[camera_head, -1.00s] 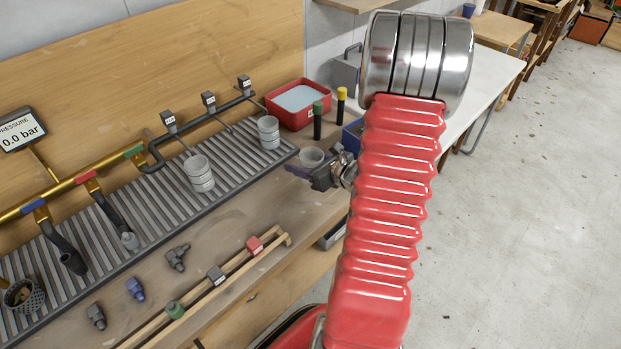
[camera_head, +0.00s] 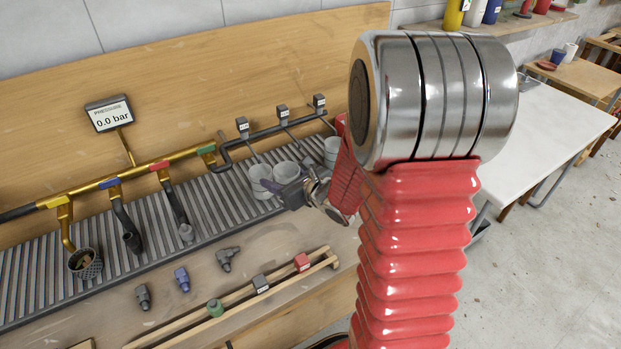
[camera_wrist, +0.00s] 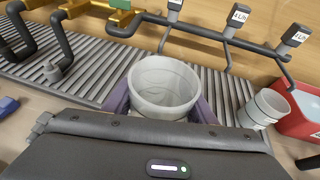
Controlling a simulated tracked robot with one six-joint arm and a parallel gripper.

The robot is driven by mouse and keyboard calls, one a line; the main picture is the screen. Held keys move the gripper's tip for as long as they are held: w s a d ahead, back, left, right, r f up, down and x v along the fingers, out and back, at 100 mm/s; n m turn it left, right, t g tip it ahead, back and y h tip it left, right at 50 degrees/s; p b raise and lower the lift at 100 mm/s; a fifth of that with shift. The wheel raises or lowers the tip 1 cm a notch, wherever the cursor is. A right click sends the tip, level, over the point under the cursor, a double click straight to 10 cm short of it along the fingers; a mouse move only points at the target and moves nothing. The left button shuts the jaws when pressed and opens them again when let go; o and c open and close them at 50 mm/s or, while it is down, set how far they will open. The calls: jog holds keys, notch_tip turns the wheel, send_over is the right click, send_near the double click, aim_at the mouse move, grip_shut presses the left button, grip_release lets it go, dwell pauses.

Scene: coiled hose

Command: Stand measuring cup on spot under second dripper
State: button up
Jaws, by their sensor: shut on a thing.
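My gripper (camera_head: 287,190) is shut on a grey-white measuring cup (camera_head: 287,172). The wrist view shows this cup (camera_wrist: 163,85) upright and empty-looking between my purple fingers (camera_wrist: 160,108). It is over the slatted grate (camera_head: 215,215); I cannot tell whether it touches. The second dripper (camera_head: 282,113) is the middle of three boxed taps; in the wrist view its tube (camera_wrist: 228,58) ends right of and beyond the held cup. The spot under it is not clearly seen.
Loose fittings (camera_head: 182,280) lie on the bench in front.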

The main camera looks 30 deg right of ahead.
jog(key=a+r+y, duration=0.1)
jog(key=a+r, duration=0.1)
jog(key=a, duration=0.8)
jog(key=shift+w+n, duration=0.2)
jog(key=shift+n, duration=0.2)
jog(key=shift+a+r, duration=0.1)
jog(key=shift+a, duration=0.05)
